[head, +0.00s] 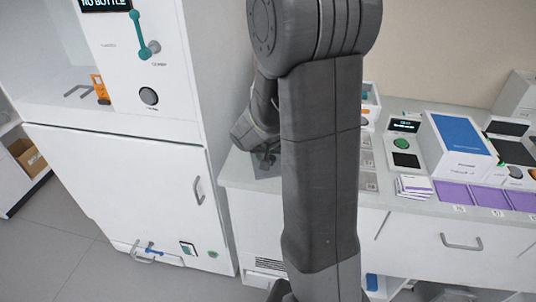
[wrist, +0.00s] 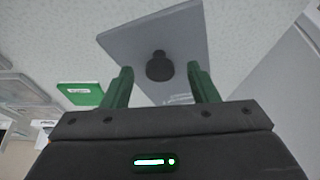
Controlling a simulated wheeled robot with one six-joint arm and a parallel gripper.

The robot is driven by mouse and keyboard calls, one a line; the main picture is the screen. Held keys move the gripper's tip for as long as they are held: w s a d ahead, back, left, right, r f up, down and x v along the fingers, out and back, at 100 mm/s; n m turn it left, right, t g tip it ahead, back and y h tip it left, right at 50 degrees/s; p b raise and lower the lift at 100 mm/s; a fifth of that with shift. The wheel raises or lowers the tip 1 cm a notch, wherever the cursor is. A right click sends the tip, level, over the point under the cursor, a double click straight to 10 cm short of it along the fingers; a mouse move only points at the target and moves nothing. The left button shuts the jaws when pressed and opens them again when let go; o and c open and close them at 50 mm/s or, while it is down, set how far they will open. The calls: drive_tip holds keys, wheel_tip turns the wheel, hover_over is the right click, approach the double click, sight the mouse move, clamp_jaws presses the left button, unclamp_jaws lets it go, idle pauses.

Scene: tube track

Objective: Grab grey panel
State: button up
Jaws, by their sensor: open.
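The grey panel (wrist: 125,40) lies flat on the speckled white counter in the wrist view. A dark round knob (wrist: 159,66) stands up from it, and small print shows near its lower edge. My gripper (wrist: 160,69) is open, with one green finger on each side of the knob and a gap on both sides. I cannot tell whether the fingertips are level with the knob. In the head view, my gripper (head: 266,160) is low over the counter's left end, partly hidden by my arm.
A green labelled block (wrist: 80,94) lies left of the panel in the wrist view. A white cabinet (head: 130,180) rises left of my gripper in the head view. To the right, the counter holds a blue-topped box (head: 460,134) and purple pads (head: 475,194).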

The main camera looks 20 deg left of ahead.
drive_tip(key=shift+w+a+f, duration=0.1)
drive_tip(key=shift+w+f, duration=0.15)
drive_tip(key=shift+f, duration=0.45)
clamp_jaws()
drive_tip(key=shift+r, duration=0.15)
